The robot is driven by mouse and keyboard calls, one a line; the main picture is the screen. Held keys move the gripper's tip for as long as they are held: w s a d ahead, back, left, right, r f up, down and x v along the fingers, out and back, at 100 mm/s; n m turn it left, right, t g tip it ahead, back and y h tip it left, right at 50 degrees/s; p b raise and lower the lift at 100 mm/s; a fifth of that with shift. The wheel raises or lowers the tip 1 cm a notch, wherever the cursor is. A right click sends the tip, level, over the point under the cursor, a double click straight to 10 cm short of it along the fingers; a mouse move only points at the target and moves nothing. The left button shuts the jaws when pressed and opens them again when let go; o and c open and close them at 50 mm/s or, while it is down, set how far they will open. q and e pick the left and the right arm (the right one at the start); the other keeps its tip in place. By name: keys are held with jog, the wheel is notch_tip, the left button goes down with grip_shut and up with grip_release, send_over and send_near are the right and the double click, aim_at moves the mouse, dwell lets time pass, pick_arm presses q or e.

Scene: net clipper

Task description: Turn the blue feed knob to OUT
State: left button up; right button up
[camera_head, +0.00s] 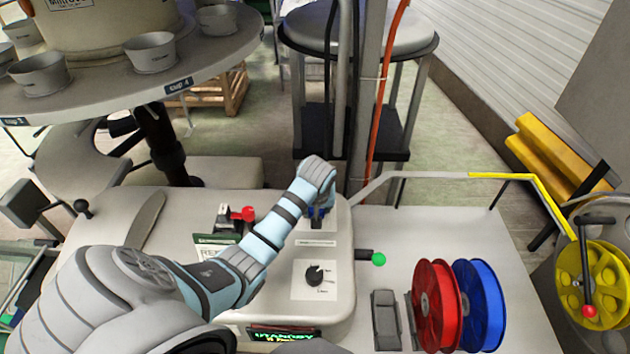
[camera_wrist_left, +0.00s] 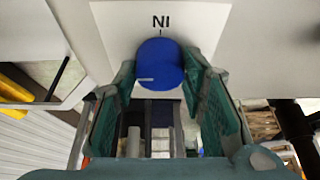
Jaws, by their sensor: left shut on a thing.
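The blue feed knob (camera_wrist_left: 160,64) sits on a white label plate (camera_wrist_left: 205,18) in the left wrist view. The lettering above it reads "NI", which is IN seen upside down, with a short tick below it. A pale line on the knob lies toward its left edge in that view. My left gripper (camera_wrist_left: 162,85) has its green fingers on either side of the knob and is shut on it. In the head view my left gripper (camera_head: 319,208) reaches down over the back of the machine top, mostly hiding the knob. My right gripper is not in view.
Red (camera_head: 436,305) and blue (camera_head: 480,300) spools stand at the right. A grey post (camera_head: 365,110) with an orange hose rises behind my gripper.

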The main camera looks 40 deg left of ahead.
pick_arm(q)
jog(key=n+g, duration=0.1)
jog(key=n, duration=0.2)
jog(key=n+g+y, duration=0.1)
jog(key=n, duration=0.3)
jog(key=shift+w+y, duration=0.2)
jog(key=shift+y, duration=0.1)
jog(key=n+g, duration=0.1)
jog(key=n, duration=0.3)
jog(key=shift+w+g+b, duration=0.15)
jog(key=shift+g+b, duration=0.2)
jog(key=shift+g, duration=0.05)
jog(key=n+b, duration=0.1)
jog(key=n+g+b, duration=0.1)
jog(key=n, duration=0.1)
jog(key=shift+f+n, duration=0.2)
jog(key=shift+n, duration=0.1)
jog(key=shift+r+n+g+h+b, duration=0.1)
jog(key=shift+n+g+h+b, duration=0.45)
jog(key=shift+n+b, duration=1.2)
jog(key=o, duration=1.2)
jog(key=shift+c, duration=0.2)
jog(key=shift+r, duration=0.15)
